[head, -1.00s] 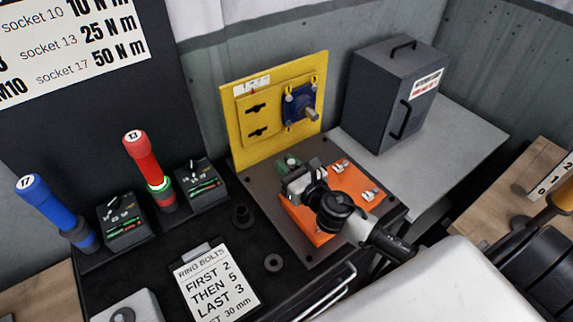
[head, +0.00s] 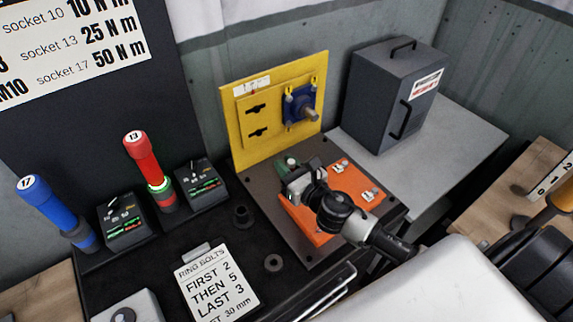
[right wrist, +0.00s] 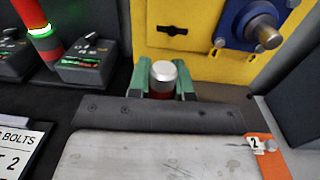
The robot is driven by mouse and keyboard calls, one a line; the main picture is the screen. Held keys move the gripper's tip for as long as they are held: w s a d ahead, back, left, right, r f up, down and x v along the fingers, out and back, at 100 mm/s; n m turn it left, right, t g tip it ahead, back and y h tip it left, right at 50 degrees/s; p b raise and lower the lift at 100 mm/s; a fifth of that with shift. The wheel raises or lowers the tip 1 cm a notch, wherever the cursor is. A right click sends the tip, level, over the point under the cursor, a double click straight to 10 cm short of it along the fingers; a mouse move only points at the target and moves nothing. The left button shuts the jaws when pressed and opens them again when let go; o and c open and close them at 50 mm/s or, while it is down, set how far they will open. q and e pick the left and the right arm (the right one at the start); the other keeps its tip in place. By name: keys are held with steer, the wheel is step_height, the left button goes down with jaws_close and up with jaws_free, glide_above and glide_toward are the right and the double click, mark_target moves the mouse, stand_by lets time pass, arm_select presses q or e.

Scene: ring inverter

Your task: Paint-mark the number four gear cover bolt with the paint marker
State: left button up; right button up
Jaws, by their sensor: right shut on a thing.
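The blue gear cover (head: 297,108) with its protruding shaft is on the upright yellow panel (head: 236,95). Small bolts with yellow patches sit around its corners; their numbers are too small to read. In the right wrist view, the cover (right wrist: 240,22) is at top right, with a bolt (right wrist: 220,42) at its lower left. My right gripper (head: 290,163) is low in front of the panel, apart from the cover. Its green fingers (right wrist: 161,82) are shut on a silver-topped cylinder with red below (right wrist: 163,72), apparently the paint marker. My left gripper is out of view.
An orange block (head: 325,228) with numbered tags lies under my right arm. A dark grey box (head: 385,95) stands right of the panel. Red (head: 143,155) and blue (head: 45,200) drivers stand at the left, near a ring-bolt card (head: 220,282). Space in front of the gear cover is free.

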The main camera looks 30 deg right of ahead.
step_height(320, 180, up, 5)
steer(key=p, duration=0.4)
steer(key=shift+f, duration=0.15)
stand_by(0.5)
